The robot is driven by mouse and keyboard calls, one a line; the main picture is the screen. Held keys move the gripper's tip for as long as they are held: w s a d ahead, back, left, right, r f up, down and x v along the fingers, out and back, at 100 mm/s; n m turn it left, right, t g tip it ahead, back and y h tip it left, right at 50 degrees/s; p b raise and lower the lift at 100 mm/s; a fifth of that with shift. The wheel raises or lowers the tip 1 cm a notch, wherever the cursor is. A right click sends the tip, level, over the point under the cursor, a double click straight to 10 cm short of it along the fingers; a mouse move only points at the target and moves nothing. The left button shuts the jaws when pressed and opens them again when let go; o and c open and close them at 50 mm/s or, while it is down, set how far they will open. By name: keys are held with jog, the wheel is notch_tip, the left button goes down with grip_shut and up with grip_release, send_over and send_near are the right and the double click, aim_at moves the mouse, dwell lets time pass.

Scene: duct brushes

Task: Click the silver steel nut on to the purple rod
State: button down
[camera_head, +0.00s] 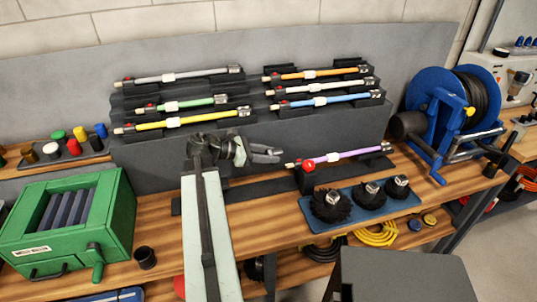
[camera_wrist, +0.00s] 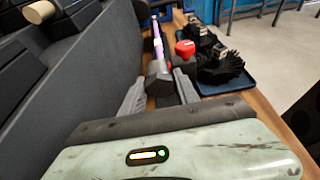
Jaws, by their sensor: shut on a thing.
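The purple rod (camera_head: 345,155) lies in a dark holder on the bench, with a pale clip, a steel fitting at its right end and a pale tip at its left end. A red knob (camera_head: 308,166) sits by that left end. My gripper (camera_head: 280,153) is just left of the rod's left end, pointing right. In the wrist view my gripper (camera_wrist: 158,92) is shut on a dark grey, faceted piece (camera_wrist: 158,78), which looks like the steel nut in shadow. The purple rod (camera_wrist: 157,45) runs away beyond it, roughly in line. Whether nut and rod touch is hidden.
Other coloured rods lie on the stepped rack (camera_head: 250,140) behind. A blue tray (camera_head: 325,222) with black brushes is in front of the rod. A green box (camera_head: 70,215) is at left, a blue hose reel (camera_head: 425,110) at right.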

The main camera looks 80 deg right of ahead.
jog(key=shift+d+f+b, duration=0.1)
jog(key=shift+f+b, duration=3.3)
jog(key=shift+f, duration=0.1)
jog(key=shift+r, duration=0.1)
jog(key=shift+s, duration=0.25)
jog(key=shift+s+d, duration=0.35)
jog(key=shift+s, duration=0.3)
jog(key=shift+s+d, duration=0.3)
jog(key=shift+s, duration=0.3)
jog(key=shift+s+d, duration=0.25)
jog(key=shift+s, duration=0.3)
jog(key=c, duration=0.8)
grip_release()
